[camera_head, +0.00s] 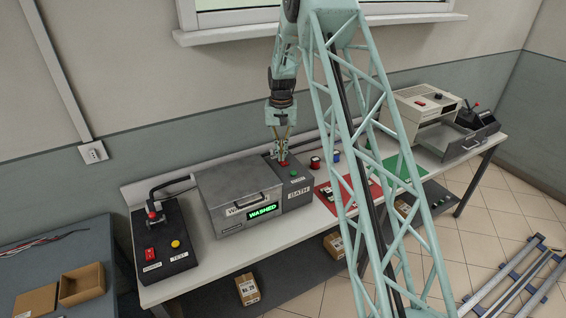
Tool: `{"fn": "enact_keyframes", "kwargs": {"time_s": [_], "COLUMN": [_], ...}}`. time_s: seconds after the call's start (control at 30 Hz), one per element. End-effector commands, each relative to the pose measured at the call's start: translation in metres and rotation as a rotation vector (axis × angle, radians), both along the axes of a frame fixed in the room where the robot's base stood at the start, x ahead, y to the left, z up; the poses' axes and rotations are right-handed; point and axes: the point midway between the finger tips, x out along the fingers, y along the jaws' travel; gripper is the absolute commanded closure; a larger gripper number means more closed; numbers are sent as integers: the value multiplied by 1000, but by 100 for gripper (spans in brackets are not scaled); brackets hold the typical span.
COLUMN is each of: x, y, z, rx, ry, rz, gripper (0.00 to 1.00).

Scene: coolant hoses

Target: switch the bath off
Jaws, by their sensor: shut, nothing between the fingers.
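The bath (240,193) is a grey box on the bench with a lid and handle. Its front display (263,212) glows green and reads "WASHED". On its right is a dark control panel labelled "BATH", with a green button (293,173) and a small red control (283,164) behind it. My gripper (282,157) is shut and points down right over the red control. I cannot tell whether the fingertips touch it. The fingers partly hide the control, and its setting is too small to read.
A black test unit (163,240) with a red switch and yellow button stands left on the bench (215,260). Red (350,190) and green (405,170) mats lie right of the bath. A beige machine (425,105) stands at the far right. My lattice arm crosses the view.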

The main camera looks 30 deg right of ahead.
Motion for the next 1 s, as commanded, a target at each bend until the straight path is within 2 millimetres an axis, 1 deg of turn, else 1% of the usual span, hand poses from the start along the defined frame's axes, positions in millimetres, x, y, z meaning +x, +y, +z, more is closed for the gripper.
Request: {"fn": "enact_keyframes", "kwargs": {"time_s": [0.37,0.53,1.0], "x": [0,-1,0], "y": [0,0,0], "z": [-4,-3,18], "rx": [0,0,0], "ry": [1,1,1], "rz": [0,0,0], "gripper": [100,100,100]}}
